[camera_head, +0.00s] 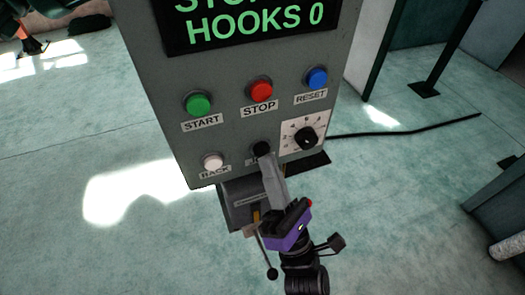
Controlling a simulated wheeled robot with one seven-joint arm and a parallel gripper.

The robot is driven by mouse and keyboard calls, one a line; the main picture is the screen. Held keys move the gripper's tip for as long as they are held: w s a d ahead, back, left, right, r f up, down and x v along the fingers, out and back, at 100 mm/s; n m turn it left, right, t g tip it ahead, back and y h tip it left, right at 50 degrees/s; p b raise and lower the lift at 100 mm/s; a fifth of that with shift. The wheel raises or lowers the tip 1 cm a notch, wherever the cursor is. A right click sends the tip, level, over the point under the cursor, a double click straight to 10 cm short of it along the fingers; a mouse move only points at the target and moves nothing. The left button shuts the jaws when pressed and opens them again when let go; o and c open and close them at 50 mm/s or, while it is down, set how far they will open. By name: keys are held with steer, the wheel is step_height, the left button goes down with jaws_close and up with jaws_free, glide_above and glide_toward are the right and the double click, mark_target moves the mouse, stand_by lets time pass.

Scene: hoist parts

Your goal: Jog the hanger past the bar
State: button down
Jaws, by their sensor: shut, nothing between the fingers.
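A grey control box (160,70) faces me, with a display (250,22) whose visible lower line reads "HOOKS 0"; the line above is cut off. It carries a green START button (198,104), a red STOP button (261,90), a blue RESET button (317,78), a white BACK button (213,161) and a black button (262,149) whose label is mostly hidden. My gripper (264,160) is shut and empty, its tips at or just in front of the black button; contact cannot be told. No hanger or bar can be made out.
A dial (305,138) with a black knob sits right of my gripper. A black cable (410,130) runs right across the floor. A dark post (440,55) stands on a foot at upper right. The floor at left is clear.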

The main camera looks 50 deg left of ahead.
steer(key=shift+w+a+b, duration=0.2)
steer(key=shift+a+b, duration=0.3)
steer(key=shift+b, duration=0.05)
stand_by(0.9)
stand_by(1.9)
steer(key=shift+s+d, duration=0.3)
steer(key=shift+d, duration=0.45)
steer(key=d, duration=0.1)
steer(key=s+d, duration=0.1)
steer(key=d, duration=0.1)
steer(key=s+d, duration=0.1)
steer(key=shift+d, duration=0.35)
stand_by(1.0)
